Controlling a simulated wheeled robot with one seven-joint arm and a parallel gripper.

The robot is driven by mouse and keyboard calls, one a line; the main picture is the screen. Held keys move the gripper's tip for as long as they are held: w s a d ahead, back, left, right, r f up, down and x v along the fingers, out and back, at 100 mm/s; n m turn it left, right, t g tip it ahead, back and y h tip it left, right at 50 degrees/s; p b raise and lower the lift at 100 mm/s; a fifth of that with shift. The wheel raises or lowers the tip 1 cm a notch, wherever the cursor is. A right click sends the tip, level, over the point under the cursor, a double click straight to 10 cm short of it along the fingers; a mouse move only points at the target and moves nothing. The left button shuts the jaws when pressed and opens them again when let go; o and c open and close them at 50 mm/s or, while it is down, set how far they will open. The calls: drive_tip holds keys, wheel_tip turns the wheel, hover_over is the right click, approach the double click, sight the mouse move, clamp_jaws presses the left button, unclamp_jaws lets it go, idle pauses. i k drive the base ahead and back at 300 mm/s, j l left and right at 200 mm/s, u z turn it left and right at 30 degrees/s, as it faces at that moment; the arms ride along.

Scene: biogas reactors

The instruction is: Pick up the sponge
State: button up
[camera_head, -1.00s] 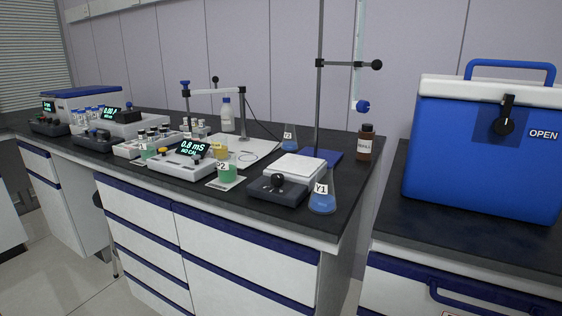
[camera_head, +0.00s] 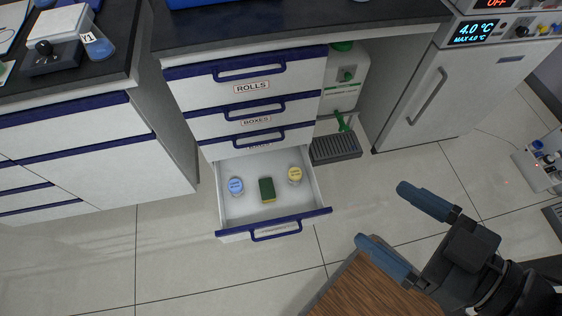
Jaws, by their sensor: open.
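The sponge (camera_head: 267,189) is a small block with a dark green top and a yellowish edge. It lies in the open bottom drawer (camera_head: 240,165) of a white cabinet with blue handles, between two round-lidded items. My gripper (camera_head: 395,217) is at the lower right, with two blue-grey fingers spread apart and nothing between them. It is to the right of the drawer and apart from the sponge.
A blue-lidded item (camera_head: 236,186) and a yellow-lidded item (camera_head: 295,174) flank the sponge in the drawer. Closed drawers marked ROLLS (camera_head: 252,87) and BOXES are above it. A wooden surface (camera_head: 372,288) is below my gripper. The floor before the drawer is clear.

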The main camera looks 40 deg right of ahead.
sight(266, 186)
drive_tip(key=k+l, duration=0.15)
drive_tip(key=k, duration=0.15)
drive_tip(key=k+l+z, duration=0.1)
drive_tip(key=k, duration=0.2)
drive_tip(key=u, duration=0.3)
drive_tip(key=i+l+u, duration=0.15)
drive_tip(key=l+u, duration=0.2)
drive_tip(key=i+l+u, duration=0.1)
drive_tip(key=l+u, duration=0.15)
drive_tip(key=u, duration=0.15)
drive_tip(key=i+l+u, duration=0.1)
drive_tip(key=l, duration=0.45)
drive_tip(key=i+l, duration=0.1)
drive_tip(key=l, duration=0.4)
drive_tip(key=i+l+u, duration=0.15)
drive_tip(key=l, duration=0.4)
drive_tip(key=k, duration=0.05)
